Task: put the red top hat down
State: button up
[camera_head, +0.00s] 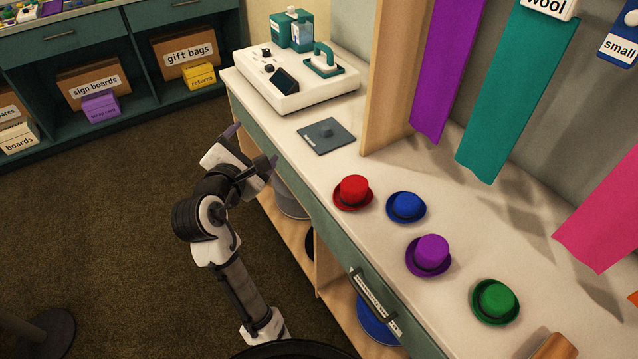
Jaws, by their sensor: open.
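The red top hat (353,191) stands upright on the white counter (372,262), close to its front edge. It has a dark band and a round brim. My gripper (254,146) is open and empty, out over the floor side of the counter's front edge. It is to the left of the red hat and clearly apart from it.
A blue hat (406,207), a purple hat (430,254) and a green hat (496,300) stand right of the red one. A dark square plate (326,134) and a white station (300,79) lie farther back. A wooden post (394,80) rises behind. Coloured cloths hang at right.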

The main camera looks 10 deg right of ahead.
aim_at(354, 184)
jog(key=s+d+f+n+g+h, duration=0.1)
jog(key=s+d+f+g+h, duration=0.15)
jog(key=d+f+g, duration=0.35)
jog(key=s+d+f+g+h, duration=0.1)
jog(key=s+d+f+g, duration=0.2)
jog(key=d, duration=0.4)
jog(key=shift+t, duration=0.4)
jog(key=x, duration=0.4)
jog(key=s+p+x, duration=0.1)
jog(key=x, duration=0.1)
jog(key=shift+w+d+f, duration=0.1)
jog(key=shift+d+f, duration=0.1)
jog(key=shift+d, duration=0.4)
jog(key=shift+r+p+x, duration=0.15)
jog(key=shift+p+x, duration=0.25)
jog(key=shift+x, duration=1.1)
jog(key=shift+r+p+x, duration=0.1)
jog(key=shift+p+x, duration=0.25)
jog(key=shift+x, duration=1.15)
jog(key=shift+w+d, duration=0.1)
jog(key=shift+c, duration=0.3)
jog(key=c, duration=1.1)
jog(key=shift+o, duration=0.2)
